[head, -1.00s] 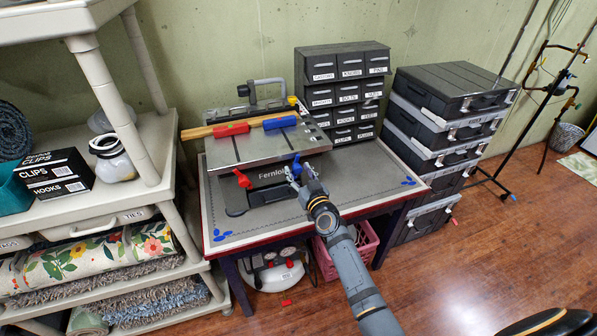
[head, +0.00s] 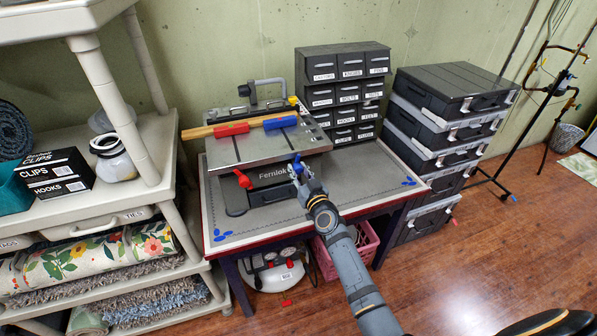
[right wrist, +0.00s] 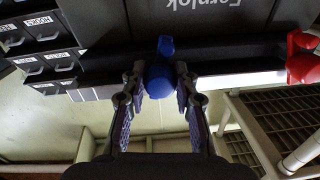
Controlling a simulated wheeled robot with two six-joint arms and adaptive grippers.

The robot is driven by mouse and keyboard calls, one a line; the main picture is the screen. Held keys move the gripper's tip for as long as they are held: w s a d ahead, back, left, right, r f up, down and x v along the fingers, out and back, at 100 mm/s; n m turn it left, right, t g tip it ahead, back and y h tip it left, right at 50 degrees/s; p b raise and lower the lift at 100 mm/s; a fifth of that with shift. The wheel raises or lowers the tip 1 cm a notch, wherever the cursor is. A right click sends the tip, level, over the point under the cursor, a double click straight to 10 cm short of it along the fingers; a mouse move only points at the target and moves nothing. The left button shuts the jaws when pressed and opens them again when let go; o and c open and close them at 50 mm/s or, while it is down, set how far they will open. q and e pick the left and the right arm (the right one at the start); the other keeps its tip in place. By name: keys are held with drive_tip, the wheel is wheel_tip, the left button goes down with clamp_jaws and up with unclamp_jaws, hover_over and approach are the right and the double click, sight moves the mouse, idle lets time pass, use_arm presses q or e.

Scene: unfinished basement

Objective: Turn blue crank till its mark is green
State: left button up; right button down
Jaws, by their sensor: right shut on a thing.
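The blue crank (head: 297,159) is on the front of a dark machine marked Fernlok (head: 266,184), below the front edge of its grey metal top. My right gripper (head: 301,174) is at the crank, its arm reaching up from the lower right. In the right wrist view the blue crank's rounded handle (right wrist: 160,77) sits between the two fingers, which are shut on it. A red crank (head: 243,179) is to the left on the same front and also shows in the right wrist view (right wrist: 303,62). I can make out no coloured mark for the blue crank. My left gripper is out of view.
The machine stands on a red-edged workbench (head: 368,196). A wooden strip (head: 196,132) with red and blue blocks lies on its top. Black drawers (head: 343,62) stand behind; stacked cases (head: 447,118) are at right, a cream shelf (head: 150,127) at left. Bench surface right of the machine is clear.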

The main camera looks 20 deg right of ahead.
drive_tip(key=shift+m, duration=0.3)
drive_tip(key=m+b, duration=0.1)
drive_tip(key=m, duration=0.3)
drive_tip(key=shift+m, duration=0.4)
drive_tip(key=m, duration=0.4)
drive_tip(key=shift+m, duration=0.3)
drive_tip(key=m+h, duration=0.1)
drive_tip(key=m, duration=0.4)
drive_tip(key=shift+a+m+t, duration=0.1)
drive_tip(key=shift+m+t, duration=0.2)
drive_tip(key=shift+m, duration=2.3)
drive_tip(key=c, duration=1)
unclamp_jaws()
drive_tip(key=shift+r, duration=0.1)
